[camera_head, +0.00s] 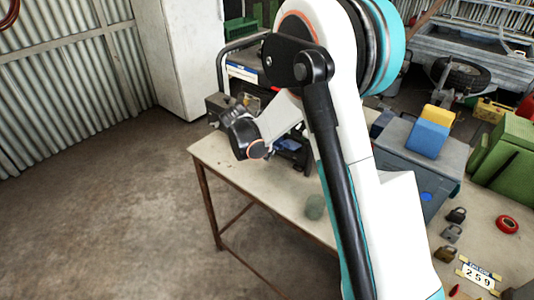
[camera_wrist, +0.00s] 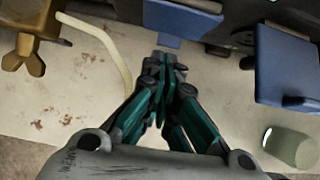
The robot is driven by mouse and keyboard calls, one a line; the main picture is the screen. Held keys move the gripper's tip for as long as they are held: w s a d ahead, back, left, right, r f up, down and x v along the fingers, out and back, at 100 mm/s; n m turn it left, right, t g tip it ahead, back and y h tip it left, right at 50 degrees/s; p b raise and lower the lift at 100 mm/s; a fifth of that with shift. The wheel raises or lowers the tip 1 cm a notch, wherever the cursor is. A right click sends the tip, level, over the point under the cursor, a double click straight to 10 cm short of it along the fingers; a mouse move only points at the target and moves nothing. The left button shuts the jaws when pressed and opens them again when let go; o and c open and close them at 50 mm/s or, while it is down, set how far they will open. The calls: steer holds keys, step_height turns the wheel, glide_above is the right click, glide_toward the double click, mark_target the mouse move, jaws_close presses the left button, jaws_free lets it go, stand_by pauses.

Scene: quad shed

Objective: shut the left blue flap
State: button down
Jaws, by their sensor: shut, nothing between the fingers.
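The left blue flap (camera_wrist: 183,20) shows at the top middle of the wrist view, partly cut off by the frame edge. A second blue flap (camera_wrist: 286,66) hangs to its right, at the wrist view's right side. My gripper (camera_wrist: 172,66) is shut and empty, its fingertips just below the left flap in the picture. I cannot tell whether they touch it. In the head view a small blue patch (camera_head: 288,145) shows on the bench, largely hidden behind my arm; my fingertips are hidden there.
A translucent green cylinder (camera_wrist: 292,147) stands on the bench to the right of my gripper. A brass-coloured piece (camera_wrist: 30,38) and a cream curved tube (camera_wrist: 105,50) lie to the left. The bench (camera_head: 240,177) has bare room at its front edge. Padlocks (camera_head: 456,214) lie at right.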

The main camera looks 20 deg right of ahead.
steer(key=shift+r+p, duration=0.35)
steer(key=shift+r, duration=0.4)
steer(key=shift+s+a, duration=0.1)
steer(key=shift+a, duration=0.15)
steer(key=s+a, duration=0.2)
steer(key=a, duration=0.1)
steer(key=shift+s+a+r, duration=0.15)
steer(key=shift+a+r, duration=0.05)
steer(key=shift+a, duration=0.05)
steer(key=s+a+f+p+v, duration=0.1)
steer(key=p+v, duration=0.1)
steer(key=v, duration=0.7)
steer(key=shift+a+p, duration=0.15)
steer(key=shift+p, duration=0.2)
